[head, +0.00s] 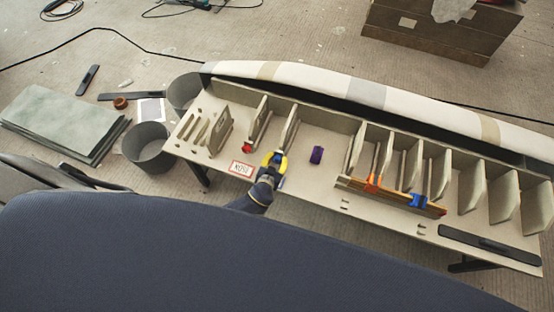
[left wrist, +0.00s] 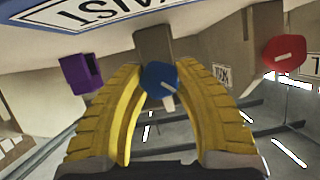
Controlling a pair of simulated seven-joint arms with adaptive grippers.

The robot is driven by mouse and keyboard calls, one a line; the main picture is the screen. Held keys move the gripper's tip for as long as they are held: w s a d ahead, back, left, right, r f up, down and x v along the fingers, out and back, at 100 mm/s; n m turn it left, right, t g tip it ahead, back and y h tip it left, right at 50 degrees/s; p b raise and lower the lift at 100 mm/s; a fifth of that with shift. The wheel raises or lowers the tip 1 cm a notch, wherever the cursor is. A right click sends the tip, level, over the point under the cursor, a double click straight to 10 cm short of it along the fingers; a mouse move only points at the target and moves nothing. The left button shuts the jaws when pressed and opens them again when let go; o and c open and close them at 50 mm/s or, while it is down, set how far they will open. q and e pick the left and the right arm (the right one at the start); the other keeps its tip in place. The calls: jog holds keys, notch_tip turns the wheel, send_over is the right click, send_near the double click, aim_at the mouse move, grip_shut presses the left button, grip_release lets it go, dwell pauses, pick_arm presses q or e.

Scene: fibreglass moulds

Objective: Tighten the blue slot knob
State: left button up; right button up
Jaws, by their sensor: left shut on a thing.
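The blue slot knob (left wrist: 160,79) sits between the yellow fingers of my left gripper (left wrist: 159,68) in the left wrist view, with a white pointer mark aimed down and slightly right. A grey-brown slotted upright is behind it. The fingers are shut on the knob from both sides. In the head view my left gripper (head: 273,161) is at the front edge of the mould bench, and its fingers mostly hide the knob. My right gripper is not in view.
A red knob (head: 246,148) stands left of the gripper and a purple block (head: 317,155) right of it. A red-framed label (head: 241,168) lies near the bench (head: 330,185) edge. Upright ribs and an orange clamp (head: 373,184) fill the right side.

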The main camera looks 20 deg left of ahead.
pick_arm(q)
jog(key=shift+d, duration=0.1)
jog(key=shift+m+y, duration=0.7)
jog(key=shift+m, duration=0.3)
jog(key=shift+w+d+r+m+t+y, duration=0.15)
jog(key=shift+m+y, duration=0.25)
jog(key=shift+m, duration=0.3)
jog(key=shift+f+m+t+y, duration=0.15)
jog(key=shift+m+y, duration=0.25)
jog(key=shift+m, duration=0.3)
jog(key=shift+r, duration=0.1)
jog(key=o, duration=1.3)
jog(key=shift+c, duration=0.2)
jog(key=shift+s, duration=0.55)
jog(key=v, duration=1.1)
jog(key=shift+d, duration=0.2)
